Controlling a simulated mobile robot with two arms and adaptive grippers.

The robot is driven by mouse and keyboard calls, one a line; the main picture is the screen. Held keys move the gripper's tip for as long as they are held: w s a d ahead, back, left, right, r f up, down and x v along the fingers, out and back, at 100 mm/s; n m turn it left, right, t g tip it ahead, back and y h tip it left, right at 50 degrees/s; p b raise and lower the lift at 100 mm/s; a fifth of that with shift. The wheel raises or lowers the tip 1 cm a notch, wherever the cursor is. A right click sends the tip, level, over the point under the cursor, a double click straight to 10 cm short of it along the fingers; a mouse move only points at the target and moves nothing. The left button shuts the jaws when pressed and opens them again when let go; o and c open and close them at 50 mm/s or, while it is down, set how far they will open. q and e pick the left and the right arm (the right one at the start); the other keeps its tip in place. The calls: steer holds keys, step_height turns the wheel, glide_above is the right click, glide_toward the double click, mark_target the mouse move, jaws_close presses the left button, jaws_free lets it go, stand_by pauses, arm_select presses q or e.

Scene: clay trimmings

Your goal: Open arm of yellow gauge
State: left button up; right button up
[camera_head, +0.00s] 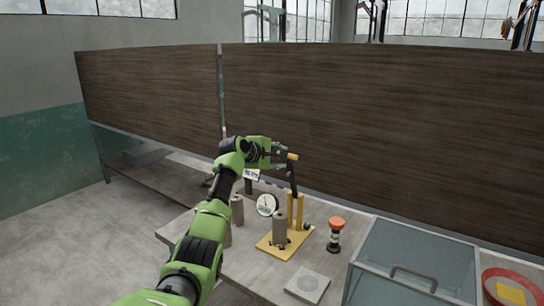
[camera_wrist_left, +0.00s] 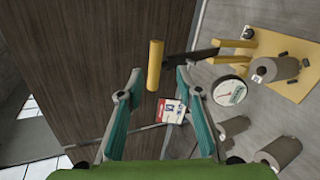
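The yellow gauge has a flat yellow base (camera_head: 272,245), two yellow posts (camera_head: 295,210) and a grey clay cylinder (camera_head: 280,230) standing on the base. Its dark arm (camera_head: 293,178) is raised, with a yellow handle (camera_head: 293,156) at its end. The handle also shows in the left wrist view (camera_wrist_left: 154,66), just ahead of the gap between my fingertips. My left gripper (camera_wrist_left: 160,75) is open, with nothing seen between its fingers. In the head view my left gripper (camera_head: 280,154) is beside the handle; contact cannot be told. My right gripper is not in view.
A round white dial (camera_head: 267,205) and grey cylinders (camera_head: 237,210) stand left of the gauge. An orange-topped post (camera_head: 335,232), a grey square block (camera_head: 307,285), a glass-topped box (camera_head: 415,262) and a red bowl (camera_head: 515,275) are to the right. A wooden panel (camera_head: 380,130) rises behind.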

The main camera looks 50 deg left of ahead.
arm_select(q)
steer(key=shift+v, duration=2.8)
